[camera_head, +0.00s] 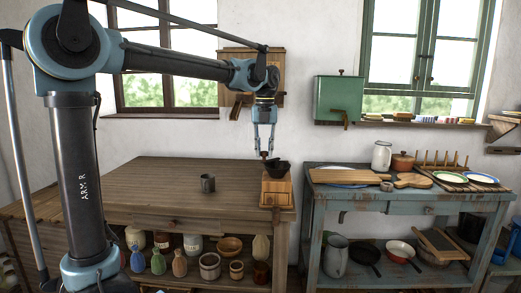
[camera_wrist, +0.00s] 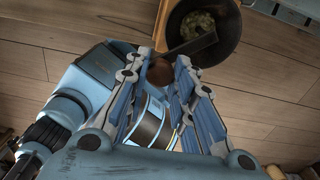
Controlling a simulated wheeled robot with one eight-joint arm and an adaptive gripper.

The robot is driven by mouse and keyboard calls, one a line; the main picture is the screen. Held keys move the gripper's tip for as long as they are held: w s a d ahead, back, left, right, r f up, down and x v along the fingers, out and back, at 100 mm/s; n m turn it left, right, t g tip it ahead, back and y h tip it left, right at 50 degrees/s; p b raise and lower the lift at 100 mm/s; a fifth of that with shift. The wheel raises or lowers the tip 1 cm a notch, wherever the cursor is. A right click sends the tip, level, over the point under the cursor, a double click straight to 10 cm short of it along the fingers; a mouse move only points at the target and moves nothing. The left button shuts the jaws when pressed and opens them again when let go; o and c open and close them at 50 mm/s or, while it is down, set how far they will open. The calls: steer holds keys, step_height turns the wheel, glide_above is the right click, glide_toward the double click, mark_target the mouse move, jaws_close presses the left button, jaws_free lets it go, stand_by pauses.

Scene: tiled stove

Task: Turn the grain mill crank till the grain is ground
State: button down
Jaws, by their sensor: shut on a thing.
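The grain mill (camera_head: 277,190) is a wooden box with a small drawer front and a dark hopper bowl (camera_head: 279,168) on top. It stands at the right front corner of the wooden table. In the wrist view, the hopper (camera_wrist: 228,45) holds some pale greenish grain (camera_wrist: 198,24). The crank arm (camera_wrist: 188,46) crosses over the hopper and ends in a round brown knob (camera_wrist: 160,73). My gripper (camera_head: 264,153) points down from above the mill, and its fingers are shut on the knob, one on each side. The knob is partly hidden in the head view.
To the right, a blue-green bench holds boards, plates and a white jug (camera_head: 381,156). A green box (camera_head: 338,99) hangs on the wall.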

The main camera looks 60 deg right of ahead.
steer(key=c, duration=1.3)
jaws_free()
steer(key=shift+s, duration=0.15)
steer(key=shift+c, duration=0.2)
step_height(320, 180, up, 12)
